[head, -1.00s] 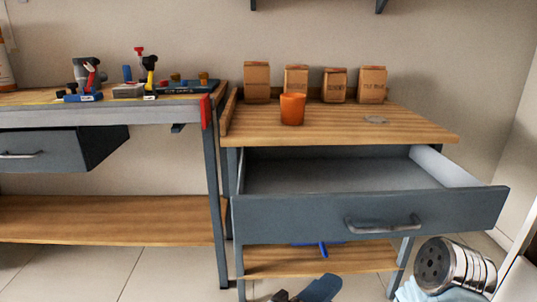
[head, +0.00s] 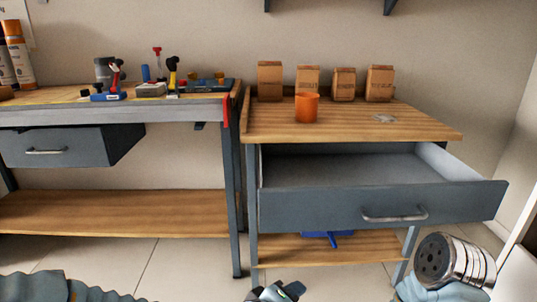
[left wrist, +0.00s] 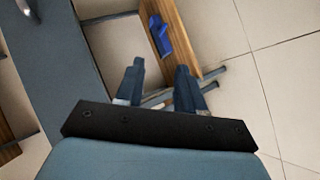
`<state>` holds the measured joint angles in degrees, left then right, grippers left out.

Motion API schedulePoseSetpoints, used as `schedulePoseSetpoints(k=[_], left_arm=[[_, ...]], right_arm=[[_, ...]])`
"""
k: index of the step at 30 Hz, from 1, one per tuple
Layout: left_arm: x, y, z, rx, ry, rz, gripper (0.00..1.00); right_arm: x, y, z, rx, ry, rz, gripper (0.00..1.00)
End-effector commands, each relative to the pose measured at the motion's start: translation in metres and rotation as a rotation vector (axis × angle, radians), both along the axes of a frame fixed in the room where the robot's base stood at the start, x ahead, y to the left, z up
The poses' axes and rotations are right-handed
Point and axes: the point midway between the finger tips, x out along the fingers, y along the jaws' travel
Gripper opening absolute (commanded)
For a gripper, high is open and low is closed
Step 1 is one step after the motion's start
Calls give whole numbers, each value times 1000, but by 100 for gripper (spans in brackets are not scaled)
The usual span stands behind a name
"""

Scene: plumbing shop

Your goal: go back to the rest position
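My left gripper (head: 275,292) shows at the bottom edge of the head view, low in front of the right workbench, partly cut off. In the left wrist view its two dark fingers (left wrist: 157,67) stand apart with nothing between them. My left arm comes in at the bottom left of the head view. A silver part of my right arm shows at the lower right; my right gripper is out of view.
The open grey drawer (head: 380,205) juts out from the right bench (head: 350,130). An orange cup (head: 306,108) and paper bags stand on top. A blue object (head: 328,239) lies on the lower shelf. The left bench (head: 120,112) holds tools; its drawer (head: 60,146) is open.

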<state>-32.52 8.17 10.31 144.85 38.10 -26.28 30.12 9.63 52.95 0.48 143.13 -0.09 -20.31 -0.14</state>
Motion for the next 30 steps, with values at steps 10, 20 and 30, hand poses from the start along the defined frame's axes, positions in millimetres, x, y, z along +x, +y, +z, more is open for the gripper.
schedulePoseSetpoints(k=[10,20,30], left_arm=[[-5,118,-214,463,340,-281,38],[-84,158,-298,496,501,-541,38],[-85,159,-300,496,502,-544,38]], right_arm=[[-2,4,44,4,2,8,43],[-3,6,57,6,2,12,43],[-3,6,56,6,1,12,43]])
